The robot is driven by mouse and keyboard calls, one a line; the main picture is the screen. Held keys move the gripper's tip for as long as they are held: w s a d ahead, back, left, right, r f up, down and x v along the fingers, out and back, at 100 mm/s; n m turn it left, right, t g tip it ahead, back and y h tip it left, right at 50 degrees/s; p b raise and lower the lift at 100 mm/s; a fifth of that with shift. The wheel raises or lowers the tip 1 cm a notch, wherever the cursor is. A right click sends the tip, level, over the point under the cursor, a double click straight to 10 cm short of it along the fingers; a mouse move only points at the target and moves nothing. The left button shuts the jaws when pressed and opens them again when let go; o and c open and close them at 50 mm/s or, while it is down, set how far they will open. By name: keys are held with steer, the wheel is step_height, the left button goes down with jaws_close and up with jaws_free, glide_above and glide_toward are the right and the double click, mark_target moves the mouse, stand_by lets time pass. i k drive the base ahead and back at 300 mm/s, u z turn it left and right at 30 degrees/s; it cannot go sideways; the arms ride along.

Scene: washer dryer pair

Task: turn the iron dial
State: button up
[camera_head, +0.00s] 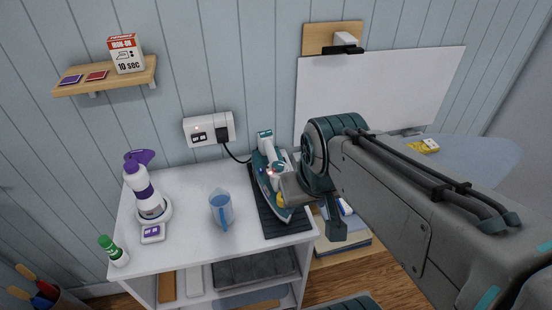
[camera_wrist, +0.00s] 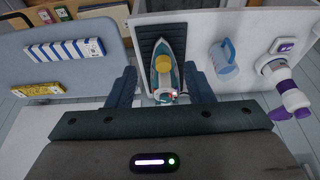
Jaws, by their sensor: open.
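A teal and white iron (camera_head: 266,160) lies on a dark ribbed mat (camera_head: 268,220) at the right of the white cabinet top. Its yellow dial (camera_head: 280,199) shows partly beside my gripper, which hides part of the iron's right side. In the wrist view the iron (camera_wrist: 168,45) is in the middle, with the round yellow dial (camera_wrist: 163,64) on top and a red light near its rear end. My gripper (camera_wrist: 160,78) is open and empty, one finger on each side of the iron in that view. I cannot tell how far the fingertips are from the dial.
A green-capped bottle (camera_head: 113,251) is at the left edge. A wall socket (camera_head: 209,130) with a plugged cord is behind. An ironing board (camera_head: 460,158) lies right.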

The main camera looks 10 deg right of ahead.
mark_target(278, 167)
steer(key=u, duration=1.65)
steer(key=k, duration=1)
steer(key=z, duration=1)
steer(key=i, duration=1)
steer(key=z, duration=0.05)
